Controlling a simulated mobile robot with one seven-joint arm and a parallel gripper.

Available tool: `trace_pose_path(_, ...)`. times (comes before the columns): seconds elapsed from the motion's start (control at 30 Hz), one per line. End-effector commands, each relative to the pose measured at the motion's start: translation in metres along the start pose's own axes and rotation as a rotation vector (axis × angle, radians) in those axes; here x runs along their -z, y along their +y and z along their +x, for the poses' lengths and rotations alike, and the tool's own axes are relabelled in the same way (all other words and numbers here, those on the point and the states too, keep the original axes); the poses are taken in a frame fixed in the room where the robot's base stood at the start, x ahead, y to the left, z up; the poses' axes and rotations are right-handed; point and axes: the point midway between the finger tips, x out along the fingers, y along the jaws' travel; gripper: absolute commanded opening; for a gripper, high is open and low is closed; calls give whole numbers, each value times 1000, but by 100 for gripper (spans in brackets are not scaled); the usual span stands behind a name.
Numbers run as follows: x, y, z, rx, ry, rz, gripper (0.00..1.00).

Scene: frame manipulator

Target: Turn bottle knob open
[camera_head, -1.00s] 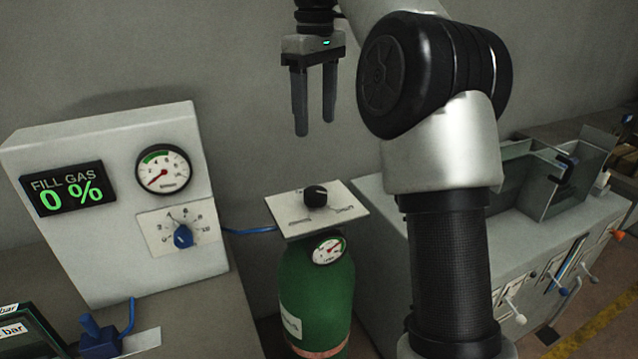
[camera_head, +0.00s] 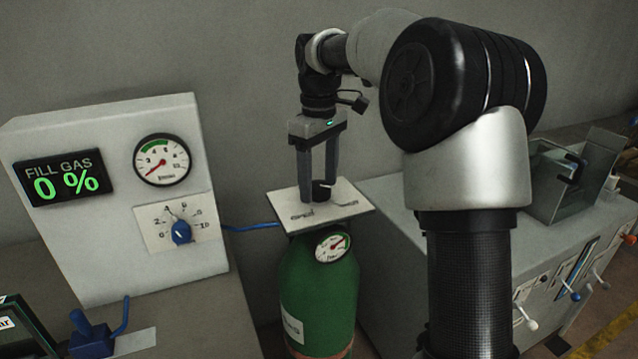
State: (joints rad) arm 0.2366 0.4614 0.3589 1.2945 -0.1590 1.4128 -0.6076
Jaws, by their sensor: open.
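The green gas bottle (camera_head: 318,290) stands upright beside the panel stand, with a small round gauge (camera_head: 332,245) on its neck. A white plate (camera_head: 345,197) sits on top of the bottle. The black bottle knob (camera_head: 321,191) is on that plate. My gripper (camera_head: 318,196) points straight down over the plate and is open. Its two fingers reach down around the knob, one at each side in this view. I cannot tell whether they touch it.
At left stands a grey panel with a "FILL GAS 0 %" display (camera_head: 62,178), a gauge (camera_head: 162,160) and a blue knob (camera_head: 181,232). A blue hose (camera_head: 250,228) runs toward the bottle. A grey cabinet with levers (camera_head: 560,250) stands at right.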

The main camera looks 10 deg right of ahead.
Motion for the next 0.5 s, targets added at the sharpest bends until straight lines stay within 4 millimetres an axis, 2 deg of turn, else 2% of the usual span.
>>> trace_pose_path(0.27,0,0,2,0,0,0,60)
trace_pose_path(0.5,0,0,2,1,0,0,21)
